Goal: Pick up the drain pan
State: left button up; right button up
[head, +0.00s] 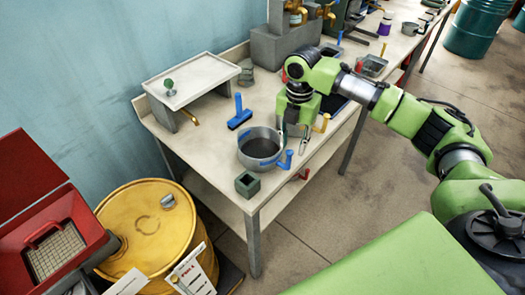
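A round grey pan (256,166) with a dark inside and blue handles stands on the near part of the workbench; I take it as the drain pan. My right gripper (294,134) points down just right of the pan, close to its right rim. The fingers are small and partly covered by the green gripper body. I cannot tell whether they touch the pan or how far apart they are. My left gripper is not in view.
A blue tool (239,112) lies behind the pan, and a small dark green open box (248,184) stands at the bench's near corner. A raised tray (192,78) is at the left. A yellow drum (146,226) and red cabinet (50,225) stand left of the bench.

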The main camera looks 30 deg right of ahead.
aim_at(289, 156)
jog(key=shift+s+a+f+p, duration=0.1)
jog(key=shift+a+f+p, duration=0.15)
jog(key=shift+f, duration=0.2)
jog(key=shift+s+a+f+p, duration=0.1)
jog(key=shift+f+p, duration=0.25)
jog(key=shift+f, duration=0.05)
notch_tip(289, 156, down, 2)
jog(key=shift+a+f+p, duration=0.1)
jog(key=shift+f+p, duration=0.15)
jog(key=shift+p, duration=0.15)
jog(key=shift+f, duration=0.55)
grip_shut()
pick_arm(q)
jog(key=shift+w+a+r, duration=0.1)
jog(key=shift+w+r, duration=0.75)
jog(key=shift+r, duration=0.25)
pick_arm(e)
jog(key=shift+w+r, duration=0.1)
